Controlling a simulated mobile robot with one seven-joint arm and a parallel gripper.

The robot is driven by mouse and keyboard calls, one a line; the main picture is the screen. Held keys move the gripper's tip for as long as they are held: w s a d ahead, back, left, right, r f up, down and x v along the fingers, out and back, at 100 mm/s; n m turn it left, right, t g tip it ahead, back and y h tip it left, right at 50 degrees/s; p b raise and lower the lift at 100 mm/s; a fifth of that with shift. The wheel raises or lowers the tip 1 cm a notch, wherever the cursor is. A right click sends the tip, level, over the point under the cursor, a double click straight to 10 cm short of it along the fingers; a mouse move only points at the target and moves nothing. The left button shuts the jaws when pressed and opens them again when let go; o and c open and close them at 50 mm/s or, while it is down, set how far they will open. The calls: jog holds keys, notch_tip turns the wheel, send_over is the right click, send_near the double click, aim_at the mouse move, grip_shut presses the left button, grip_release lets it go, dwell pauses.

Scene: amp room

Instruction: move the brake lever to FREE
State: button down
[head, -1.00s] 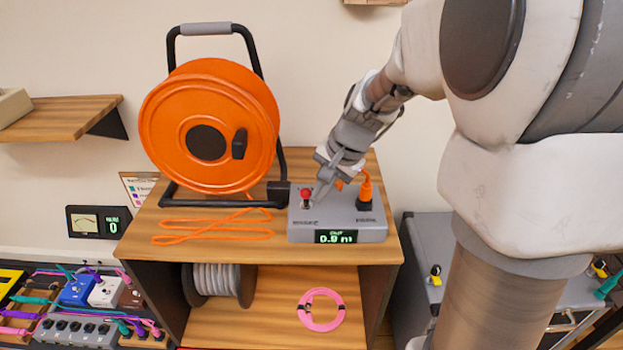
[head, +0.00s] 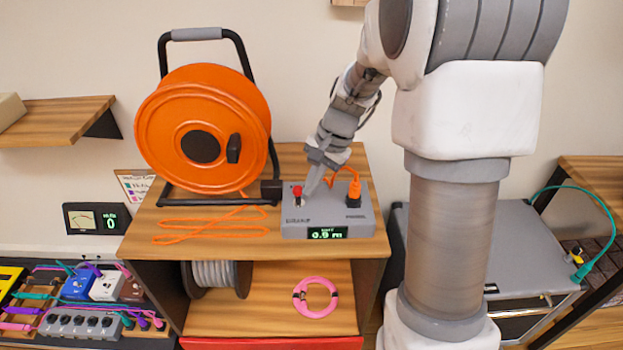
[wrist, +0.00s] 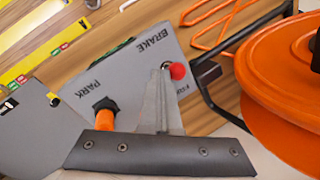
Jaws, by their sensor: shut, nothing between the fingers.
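The brake lever (head: 297,191) is a short metal stem with a red knob, on the left part of a grey control box (head: 357,226). In the wrist view the red knob (wrist: 177,71) sits near the word BRAKE, with small partly hidden lettering beside it. My gripper (head: 311,192) is shut and empty. Its fingertips point down just right of the lever in the head view. In the wrist view the fingertips (wrist: 162,78) are right beside the stem; I cannot tell whether they touch. An orange plug (head: 354,190) stands at the box's PARK side.
A large orange cable reel (head: 240,105) in a black frame stands left of the box. An orange cable (head: 210,225) lies on the wooden shelf top in front of the reel. A grey case (head: 480,240) is to the right. The box display (head: 327,233) reads 0.9 m.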

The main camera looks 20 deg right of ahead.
jog(key=w+g+p, duration=0.1)
jog(key=p, duration=0.1)
jog(key=r+g+p, duration=0.1)
jog(key=p, duration=0.2)
jog(key=shift+w+d+r+y+p, duration=0.1)
jog(key=shift+w+d+y+p, duration=0.15)
jog(key=shift+w+y+p, duration=0.15)
jog(key=shift+w+d+m+g+p, duration=0.1)
jog(key=shift+w+m+g+p, duration=0.25)
jog(key=shift+g+p, duration=0.5)
jog(key=shift+w+f, duration=0.15)
jog(key=shift+f, duration=0.3)
jog(key=shift+s+f+b, duration=0.3)
jog(key=shift+s+b, duration=0.1)
jog(key=shift+s, duration=0.3)
jog(key=shift+a, duration=0.2)
